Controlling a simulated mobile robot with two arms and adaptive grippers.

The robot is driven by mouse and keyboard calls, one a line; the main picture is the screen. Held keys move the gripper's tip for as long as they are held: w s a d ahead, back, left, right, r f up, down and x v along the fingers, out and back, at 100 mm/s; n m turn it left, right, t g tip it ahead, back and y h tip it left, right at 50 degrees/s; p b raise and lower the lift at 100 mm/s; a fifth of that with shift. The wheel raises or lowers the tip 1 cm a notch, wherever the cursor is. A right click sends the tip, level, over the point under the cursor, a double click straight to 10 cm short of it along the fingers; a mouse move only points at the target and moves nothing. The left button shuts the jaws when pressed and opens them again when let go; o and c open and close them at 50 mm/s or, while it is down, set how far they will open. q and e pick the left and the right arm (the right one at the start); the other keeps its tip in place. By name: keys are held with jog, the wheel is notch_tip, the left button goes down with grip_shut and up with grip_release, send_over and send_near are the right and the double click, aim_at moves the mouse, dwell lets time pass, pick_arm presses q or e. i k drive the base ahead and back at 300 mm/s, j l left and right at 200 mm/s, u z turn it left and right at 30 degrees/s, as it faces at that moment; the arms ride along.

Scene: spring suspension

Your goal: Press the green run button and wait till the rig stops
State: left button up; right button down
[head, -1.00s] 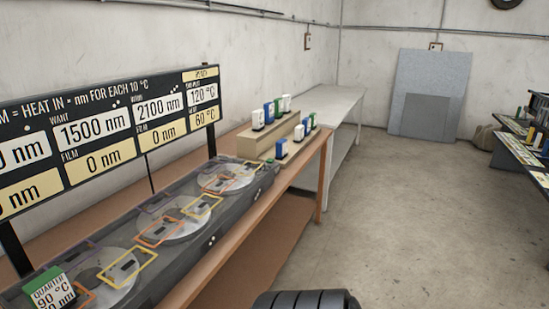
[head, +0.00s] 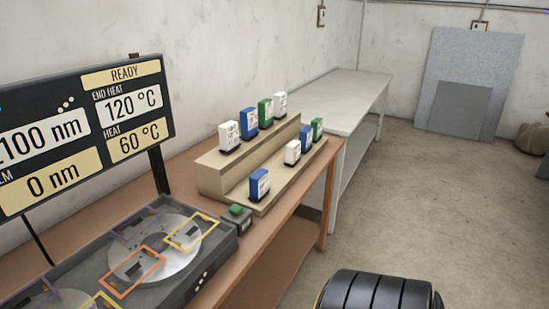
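The green run button (head: 236,209) sits on a small dark box at the right end of the rig, on the brown bench. The rig (head: 205,270) is a long grey unit with round metal discs and coloured frames over them. The display board (head: 85,130) above it reads READY, end heat 120 °C, heat 60 °C and film 0 nm. A black ribbed part (head: 378,292) of my own body shows at the bottom edge. Neither gripper is in view.
A beige stepped rack (head: 222,178) with several white, blue and green blocks stands behind the button. A pale table (head: 345,100) continues beyond the brown bench (head: 285,222). Grey panels (head: 465,80) lean on the far wall.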

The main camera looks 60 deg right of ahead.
aim_at(236, 209)
jog(key=i+l+z, duration=0.1)
jog(key=l, duration=0.55)
jog(key=i+l+z, duration=0.1)
jog(key=l, duration=0.5)
